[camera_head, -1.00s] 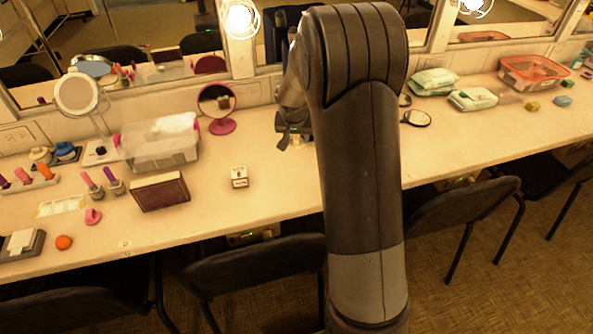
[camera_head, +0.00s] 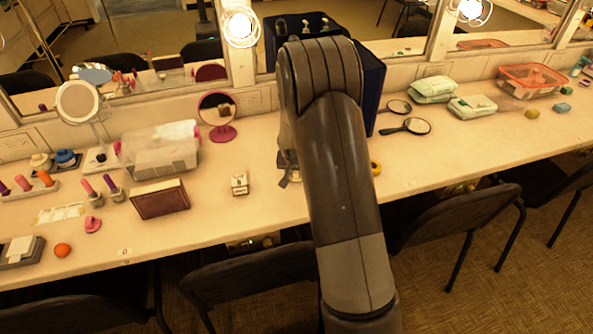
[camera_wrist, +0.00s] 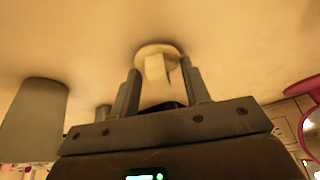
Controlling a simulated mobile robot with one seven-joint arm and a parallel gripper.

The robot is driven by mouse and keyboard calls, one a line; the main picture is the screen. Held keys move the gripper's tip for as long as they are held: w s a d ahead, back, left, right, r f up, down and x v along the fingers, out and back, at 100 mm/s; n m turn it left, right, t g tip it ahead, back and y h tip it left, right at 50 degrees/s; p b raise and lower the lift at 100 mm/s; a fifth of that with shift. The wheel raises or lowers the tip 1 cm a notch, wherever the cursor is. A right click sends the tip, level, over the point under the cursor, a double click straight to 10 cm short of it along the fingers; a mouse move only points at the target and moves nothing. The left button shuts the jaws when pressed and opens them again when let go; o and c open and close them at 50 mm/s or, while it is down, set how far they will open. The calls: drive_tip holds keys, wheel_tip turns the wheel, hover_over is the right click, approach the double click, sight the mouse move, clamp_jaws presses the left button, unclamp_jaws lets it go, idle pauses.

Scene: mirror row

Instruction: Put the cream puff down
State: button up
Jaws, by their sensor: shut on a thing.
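The cream puff (camera_wrist: 154,66) is a pale cream piece with a round, flat end and a narrower block-like part. In the wrist view it sits between the two fingers of my gripper (camera_wrist: 160,88), which is shut on its narrow part. Its round end is close to the pale tabletop (camera_wrist: 240,40); I cannot tell whether they touch. In the head view my gripper (camera_head: 288,172) shows only partly at the left of my arm, low over the counter (camera_head: 262,205).
A tall navy case (camera_head: 371,85) stands behind my arm, and a yellow ring (camera_head: 375,168) lies to the right. A grey cylinder (camera_wrist: 35,118) shows in the wrist view.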

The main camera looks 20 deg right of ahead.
drive_tip(key=shift+f, duration=0.1)
drive_tip(key=o, duration=1)
drive_tip(key=shift+c, duration=0.2)
drive_tip(key=s+a+r+n, duration=0.1)
drive_tip(key=s+a+r, duration=0.1)
drive_tip(key=s+r, duration=0.9)
drive_tip(key=s+a+r+n, duration=0.15)
drive_tip(key=s+r, duration=0.45)
drive_tip(key=r, duration=0.9)
drive_tip(key=s+a+r+n+y, duration=0.1)
drive_tip(key=s+r, duration=0.1)
drive_tip(key=s, duration=0.7)
drive_tip(key=s+a+r+n+t, duration=0.1)
drive_tip(key=s+a+r, duration=0.1)
drive_tip(key=s, duration=0.8)
drive_tip(key=shift+r+y, duration=0.4)
drive_tip(key=shift+r, duration=0.15)
